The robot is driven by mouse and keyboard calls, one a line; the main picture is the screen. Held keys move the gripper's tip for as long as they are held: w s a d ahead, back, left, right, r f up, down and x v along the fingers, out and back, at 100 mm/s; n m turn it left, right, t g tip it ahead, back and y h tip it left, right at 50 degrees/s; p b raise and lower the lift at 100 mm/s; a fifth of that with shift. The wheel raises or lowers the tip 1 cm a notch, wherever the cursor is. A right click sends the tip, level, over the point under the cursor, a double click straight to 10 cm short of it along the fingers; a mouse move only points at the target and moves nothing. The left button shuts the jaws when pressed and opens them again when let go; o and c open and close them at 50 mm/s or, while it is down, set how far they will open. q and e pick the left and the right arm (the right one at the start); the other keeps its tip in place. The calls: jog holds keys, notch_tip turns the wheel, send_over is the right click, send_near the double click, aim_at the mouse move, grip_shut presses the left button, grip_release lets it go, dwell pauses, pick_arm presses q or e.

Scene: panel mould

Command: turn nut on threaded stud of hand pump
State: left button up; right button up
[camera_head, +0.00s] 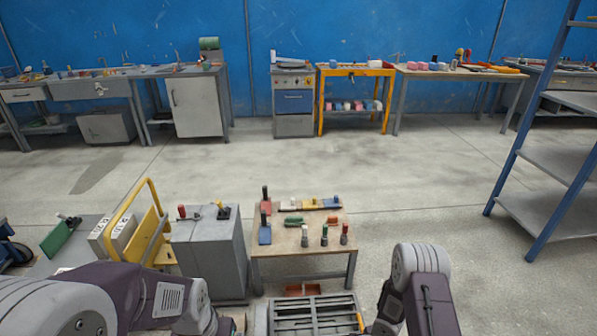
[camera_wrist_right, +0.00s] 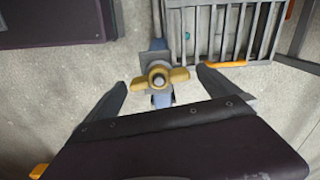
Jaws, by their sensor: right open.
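In the right wrist view, a yellow two-winged nut (camera_wrist_right: 178,76) sits around the end of a grey threaded stud (camera_wrist_right: 158,80). Behind it is a grey-blue body (camera_wrist_right: 159,57), apparently the hand pump, seen nearly end-on. My right gripper (camera_wrist_right: 161,78) is open, with one dark finger on each side of the nut and visible gaps between the fingers and the wings. How far the nut lies beyond the fingertips I cannot tell. In the head view both my arms run out at the bottom edge. My left gripper is out of view, and the pump cannot be made out there.
In the head view, a grey slatted crate (camera_head: 310,314) stands at the bottom centre. Behind it is a low wooden table (camera_head: 275,245) with several small tools, beside a grey cabinet (camera_head: 208,250) and a yellow-framed cart (camera_head: 150,247). A blue-posted shelf (camera_head: 545,207) stands right. Open floor lies beyond.

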jog(key=c, duration=1.6)
jog(key=shift+o, duration=0.2)
jog(key=m, duration=0.2)
jog(key=shift+s+m+b, duration=0.1)
jog(key=shift+m+b, duration=0.2)
jog(key=shift+b, duration=0.05)
jog(key=shift+m, duration=0.4)
jog(key=m, duration=0.3)
jog(key=shift+m, duration=0.3)
jog(key=shift+s+m+b, duration=0.1)
jog(key=shift+m+b, duration=0.2)
jog(key=shift+m, duration=0.7)
jog(key=shift+c, duration=0.7)
jog(key=shift+m, duration=0.7)
jog(key=c, duration=0.4)
